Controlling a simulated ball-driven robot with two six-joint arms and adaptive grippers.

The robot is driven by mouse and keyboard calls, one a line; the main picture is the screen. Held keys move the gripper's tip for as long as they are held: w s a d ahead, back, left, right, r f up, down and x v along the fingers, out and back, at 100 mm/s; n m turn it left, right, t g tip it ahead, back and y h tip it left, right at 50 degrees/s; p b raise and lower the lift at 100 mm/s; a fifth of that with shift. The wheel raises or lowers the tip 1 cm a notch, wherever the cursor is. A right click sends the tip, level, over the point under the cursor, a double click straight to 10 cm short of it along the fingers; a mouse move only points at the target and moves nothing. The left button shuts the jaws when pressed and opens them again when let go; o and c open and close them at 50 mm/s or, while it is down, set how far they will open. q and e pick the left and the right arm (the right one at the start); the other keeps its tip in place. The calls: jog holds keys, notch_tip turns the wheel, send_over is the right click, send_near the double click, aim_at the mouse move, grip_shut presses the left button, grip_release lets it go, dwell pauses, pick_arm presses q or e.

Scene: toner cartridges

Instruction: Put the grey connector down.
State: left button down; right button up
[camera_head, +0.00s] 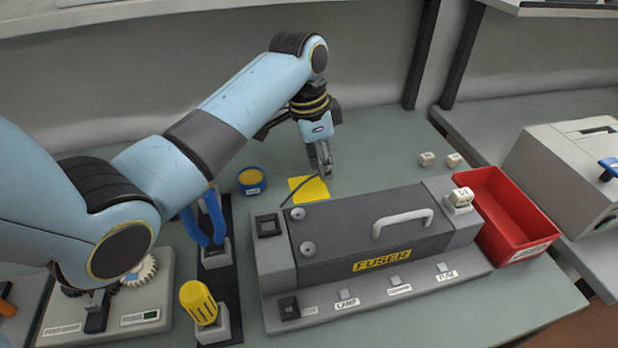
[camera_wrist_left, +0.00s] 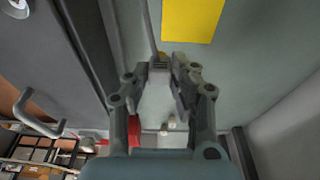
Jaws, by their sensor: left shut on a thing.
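My left gripper (camera_head: 323,168) is low over the bench behind the fuser unit, at the far right corner of a yellow square (camera_head: 303,191). It is shut on the grey connector, which the wrist view shows as a small grey block (camera_wrist_left: 160,68) between the fingertips. A thin grey cable (camera_head: 300,189) runs from it toward the fuser unit (camera_head: 350,250); the cable also shows in the wrist view (camera_wrist_left: 150,30). In the wrist view the yellow square (camera_wrist_left: 192,18) lies beyond the fingertips. Whether the connector touches the bench, I cannot tell. My right gripper is not in view.
The fuser unit has a raised handle (camera_head: 402,220) and a pale block (camera_head: 461,198) at its right end. A red bin (camera_head: 510,215) stands to its right. Two small pale blocks (camera_head: 427,159) lie behind. Bench between pot and blocks is mostly clear.

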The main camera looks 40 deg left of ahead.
pick_arm(q)
jog(key=shift+s+a+f, duration=0.2)
jog(key=shift+a+f, duration=0.15)
jog(key=shift+a, duration=0.2)
jog(key=shift+s+a+f, duration=0.2)
jog(key=shift+a+f, duration=0.15)
jog(key=shift+a, duration=0.2)
jog(key=shift+s+a+f, duration=0.1)
jog(key=shift+f, duration=2.05)
jog(key=shift+f, duration=0.15)
jog(key=c, duration=1.1)
grip_release()
jog(key=r, duration=0.4)
jog(key=s+a+r, duration=0.1)
jog(key=r, duration=0.7)
jog(key=shift+s+a, duration=0.3)
jog(key=shift+s, duration=0.1)
